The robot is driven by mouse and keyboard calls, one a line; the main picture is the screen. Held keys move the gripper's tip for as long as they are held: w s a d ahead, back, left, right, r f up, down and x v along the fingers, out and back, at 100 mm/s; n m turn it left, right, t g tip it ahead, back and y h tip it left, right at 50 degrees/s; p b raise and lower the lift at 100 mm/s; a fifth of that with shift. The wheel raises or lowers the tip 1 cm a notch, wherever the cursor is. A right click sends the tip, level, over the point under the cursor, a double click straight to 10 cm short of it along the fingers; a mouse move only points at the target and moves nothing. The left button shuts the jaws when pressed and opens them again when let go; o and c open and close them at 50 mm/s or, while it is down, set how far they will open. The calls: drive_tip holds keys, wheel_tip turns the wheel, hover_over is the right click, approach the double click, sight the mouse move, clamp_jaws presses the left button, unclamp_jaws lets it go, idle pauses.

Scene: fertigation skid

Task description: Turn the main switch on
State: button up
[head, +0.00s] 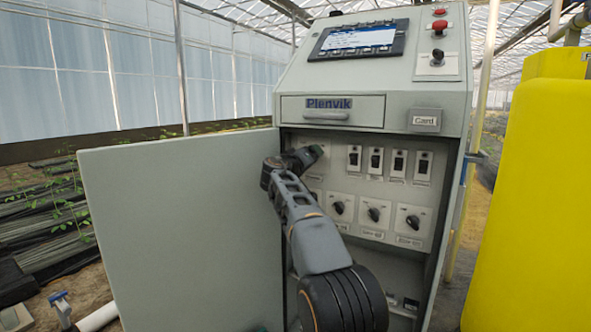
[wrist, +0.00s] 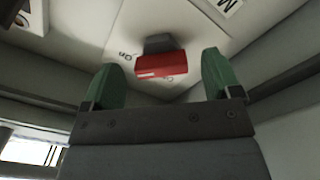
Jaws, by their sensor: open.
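The main switch shows in the wrist view as a red handle (wrist: 162,66) on a dark base, set on a white plate (wrist: 195,30). The handle lies across the picture. An "On" mark is at its left, and another mark is partly hidden below it. My gripper (wrist: 160,76) is open, its two green fingers apart with the handle between and just beyond them. I see no clear contact. In the head view my gripper (head: 313,153) reaches into the open cabinet at its upper left, and my arm hides the switch there.
The cabinet door (head: 185,235) stands open at the left. Several black toggle switches (head: 397,163) and rotary knobs (head: 374,214) sit right of my gripper. Above are a drawer (head: 350,112), a screen (head: 360,38) and a red button (head: 439,27). A yellow tank (head: 535,200) stands at right.

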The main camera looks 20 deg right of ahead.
drive_tip(key=v, duration=1.1)
drive_tip(key=shift+s+a, duration=0.1)
